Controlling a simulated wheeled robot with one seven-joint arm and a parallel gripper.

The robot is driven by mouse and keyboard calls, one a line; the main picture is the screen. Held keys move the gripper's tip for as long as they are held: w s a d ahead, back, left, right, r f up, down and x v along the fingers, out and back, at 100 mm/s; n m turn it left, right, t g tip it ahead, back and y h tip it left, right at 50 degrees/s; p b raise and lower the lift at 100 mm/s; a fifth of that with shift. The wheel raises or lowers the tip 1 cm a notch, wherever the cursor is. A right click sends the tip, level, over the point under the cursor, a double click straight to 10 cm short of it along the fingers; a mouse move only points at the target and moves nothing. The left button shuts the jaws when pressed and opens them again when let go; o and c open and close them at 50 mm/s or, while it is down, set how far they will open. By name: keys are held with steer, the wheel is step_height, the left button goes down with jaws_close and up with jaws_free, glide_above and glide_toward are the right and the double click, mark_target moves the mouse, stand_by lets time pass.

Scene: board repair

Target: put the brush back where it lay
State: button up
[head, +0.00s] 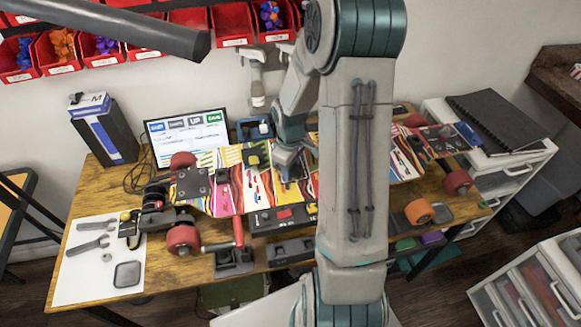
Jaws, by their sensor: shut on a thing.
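My gripper (288,160) is over the middle of the colourful skateboard deck (228,196). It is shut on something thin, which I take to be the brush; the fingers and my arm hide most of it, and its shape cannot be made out. The deck lies upside down across the wooden bench (195,282), with red wheels (183,238) at its left end. No bare spot can be told for certain as the brush's earlier place.
A white sheet (75,285) with grey tools lies at the left front. A screen (188,135), a dark box (105,130) and red bins (232,22) stand behind. A drawer unit (510,180) is at right. Small parts and holders crowd the bench front. My arm hides the middle right.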

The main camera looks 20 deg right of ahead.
steer(key=shift+f, duration=0.15)
steer(key=o, duration=1)
step_height(320, 180, up, 12)
steer(key=s+a+r+m+t, duration=0.1)
steer(key=s+a+r+m, duration=0.1)
steer(key=s, duration=0.4)
steer(key=s+a+r+m+t, duration=0.1)
steer(key=s+a+r+m, duration=0.1)
steer(key=s+a+r, duration=0.2)
steer(key=s+a+r+m+t, duration=0.1)
steer(key=s+a+r+m, duration=0.1)
steer(key=s+a+r, duration=0.2)
steer(key=shift+s+m+b, duration=0.3)
steer(key=shift+s+m, duration=0.1)
steer(key=shift+s, duration=1.45)
